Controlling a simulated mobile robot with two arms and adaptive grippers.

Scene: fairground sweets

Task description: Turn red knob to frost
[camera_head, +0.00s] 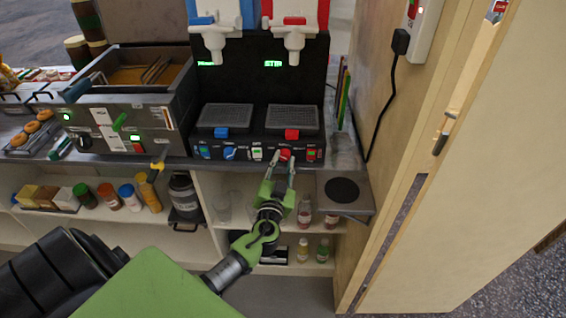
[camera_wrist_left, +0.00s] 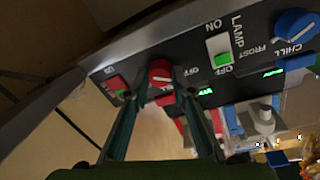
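The red knob (camera_head: 285,155) sits on the front panel of the black two-bay drinks machine (camera_head: 258,147), below the red-tabbed right bay. In the left wrist view the red knob (camera_wrist_left: 160,73) shows a pale pointer line; the lettering around it is partly hidden, with OFF readable beside it. My left gripper (camera_head: 283,165) reaches up to the knob from below. In the left wrist view its fingers (camera_wrist_left: 156,97) are apart, one on each side of the knob, with gaps visible, so it looks open. My right gripper is not in view.
A blue knob (camera_wrist_left: 297,23) labelled CHILL and FROST and a green lamp switch (camera_wrist_left: 222,50) lie along the same panel. A red switch (camera_wrist_left: 116,85) is close beside the left finger. Bottles stand on the shelf below; a wooden door (camera_head: 440,200) stands at right.

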